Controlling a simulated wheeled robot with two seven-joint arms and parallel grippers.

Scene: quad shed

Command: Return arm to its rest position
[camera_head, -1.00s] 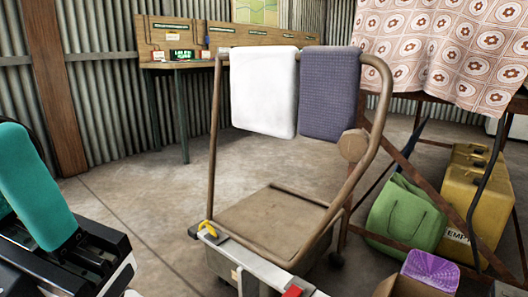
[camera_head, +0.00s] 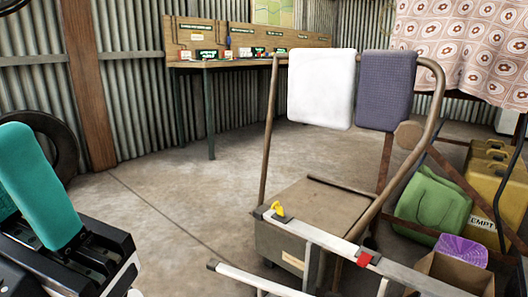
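At the left edge, a black and white mechanism (camera_head: 90,240) with a rounded teal part (camera_head: 38,190) standing up from it shows; it looks like part of my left arm's end. Another teal piece is partly cut off at the picture's edge. I cannot tell whether the teal part is a finger or something held, nor whether the gripper is open or shut. My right gripper is not in view.
A brown-framed trolley (camera_head: 310,205) carries a white towel (camera_head: 321,90) and a purple towel (camera_head: 386,90). Pale bars (camera_head: 320,240) cross its near side. A workbench (camera_head: 240,50) stands behind. A green bag (camera_head: 432,200) and yellow cans (camera_head: 490,195) are right. Floor at left-centre is clear.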

